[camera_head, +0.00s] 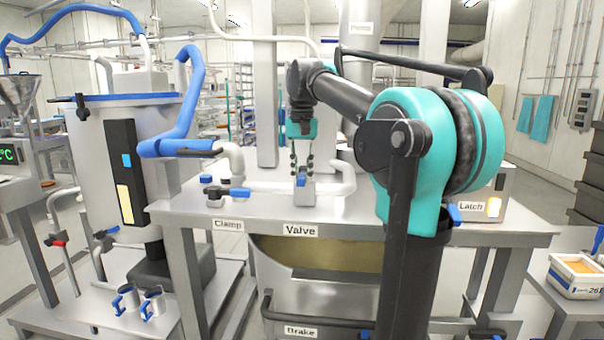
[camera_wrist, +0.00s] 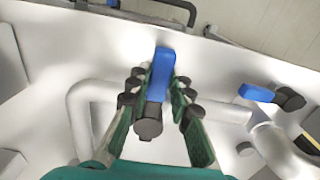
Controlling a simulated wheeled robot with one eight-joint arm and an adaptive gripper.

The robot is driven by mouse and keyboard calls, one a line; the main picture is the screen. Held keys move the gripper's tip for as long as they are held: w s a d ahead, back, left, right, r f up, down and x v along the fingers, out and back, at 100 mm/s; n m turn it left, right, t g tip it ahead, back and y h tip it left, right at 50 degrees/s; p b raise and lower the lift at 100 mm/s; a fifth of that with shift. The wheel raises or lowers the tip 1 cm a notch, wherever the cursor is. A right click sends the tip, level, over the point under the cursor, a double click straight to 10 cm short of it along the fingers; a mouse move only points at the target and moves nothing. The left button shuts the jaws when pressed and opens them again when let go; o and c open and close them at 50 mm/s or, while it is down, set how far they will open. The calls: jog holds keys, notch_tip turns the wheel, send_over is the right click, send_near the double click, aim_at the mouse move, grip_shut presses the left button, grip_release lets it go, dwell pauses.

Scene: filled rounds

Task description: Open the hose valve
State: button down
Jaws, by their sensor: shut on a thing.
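The hose valve has a blue lever (camera_wrist: 162,68) on a dark round hub (camera_wrist: 148,124) and sits on a white pipe at the table's middle. In the head view the lever's blue end (camera_head: 300,183) shows above the "Valve" label (camera_head: 300,230). My gripper (camera_head: 302,168) points down onto it. In the wrist view the green, black-jointed fingers of my gripper (camera_wrist: 160,85) lie on either side of the lever and are shut on it. The lever's tip sticks out past the fingertips. Finger contact is partly hidden in the head view.
A second blue handle (camera_wrist: 256,92) is beside the valve; the head view shows a blue clamp handle (camera_head: 240,194) to its left. The white pipe (camera_head: 265,187) runs along the metal table. A vat (camera_head: 320,290) stands below. A blue-lidded tank (camera_head: 130,160) is at left.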

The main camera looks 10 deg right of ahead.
jog(key=shift+d, duration=0.1)
jog(key=w+d+n, duration=0.1)
jog(key=d+n, duration=0.2)
jog(key=n, duration=0.2)
jog(key=w+d+n, duration=0.1)
jog(key=d+n, duration=0.2)
jog(key=n, duration=0.2)
jog(key=w+d+n, duration=0.1)
jog(key=d+n, duration=0.2)
jog(key=n, duration=0.2)
jog(key=shift+w+d+n, duration=0.15)
jog(key=shift+w+n, duration=0.25)
jog(key=shift+w+d+n, duration=0.3)
jog(key=shift+w+n, duration=0.4)
jog(key=shift+n, duration=0.4)
jog(key=c, duration=1.4)
grip_release()
jog(key=shift+o, duration=0.2)
jog(key=shift+r, duration=0.1)
